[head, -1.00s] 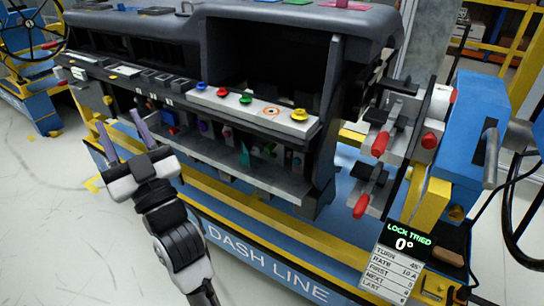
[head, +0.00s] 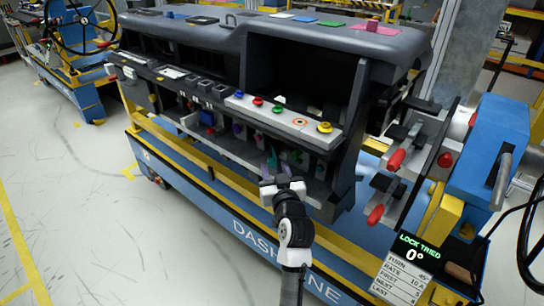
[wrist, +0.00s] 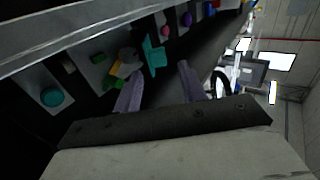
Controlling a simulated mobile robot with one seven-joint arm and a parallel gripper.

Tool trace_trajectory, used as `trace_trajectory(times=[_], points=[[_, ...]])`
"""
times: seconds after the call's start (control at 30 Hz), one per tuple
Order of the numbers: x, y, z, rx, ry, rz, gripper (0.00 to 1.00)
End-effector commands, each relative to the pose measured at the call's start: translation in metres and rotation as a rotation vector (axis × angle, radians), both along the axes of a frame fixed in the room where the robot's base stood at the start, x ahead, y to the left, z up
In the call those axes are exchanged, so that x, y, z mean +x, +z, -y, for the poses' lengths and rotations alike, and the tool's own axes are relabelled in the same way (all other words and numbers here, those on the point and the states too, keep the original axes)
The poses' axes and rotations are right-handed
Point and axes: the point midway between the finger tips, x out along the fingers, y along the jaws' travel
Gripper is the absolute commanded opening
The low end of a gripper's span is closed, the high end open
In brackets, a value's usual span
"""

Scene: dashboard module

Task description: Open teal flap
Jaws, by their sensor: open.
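A small teal flap-like piece (head: 271,160) sits in the lower shelf of the dashboard module, behind and just above my gripper. In the wrist view the teal piece (wrist: 154,56) stands out from the panel, just beyond and between my fingertips. My gripper (head: 272,180) is in front of this lower shelf. In the wrist view my gripper (wrist: 158,82) is open, with its two purple fingers apart and nothing visibly between them. I cannot tell whether a finger touches the teal piece. The gripper partly hides the shelf in the head view.
A ledge with coloured knobs (head: 285,117) overhangs the shelf. A teal round button (wrist: 52,97) and a yellow-orange part (wrist: 126,66) are near the teal piece. Red-handled clamps (head: 397,160) stand at the right. The yellow rail (head: 225,188) runs below. The floor in front is clear.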

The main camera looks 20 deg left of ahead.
Motion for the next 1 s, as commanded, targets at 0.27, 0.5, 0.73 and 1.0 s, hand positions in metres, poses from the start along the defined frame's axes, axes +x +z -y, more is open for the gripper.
trace_trajectory(times=[0.27, 0.5, 0.73, 1.0], points=[[0.035, 0.001, -0.022, 0.002, 0.0, -0.001, 0.41], [0.042, 0.0, -0.026, 0.001, -0.001, 0.001, 0.41], [0.041, 0.0, -0.026, 0.001, -0.001, 0.001, 0.34], [0.041, 0.0, -0.026, 0.001, 0.0, 0.0, 0.0]])
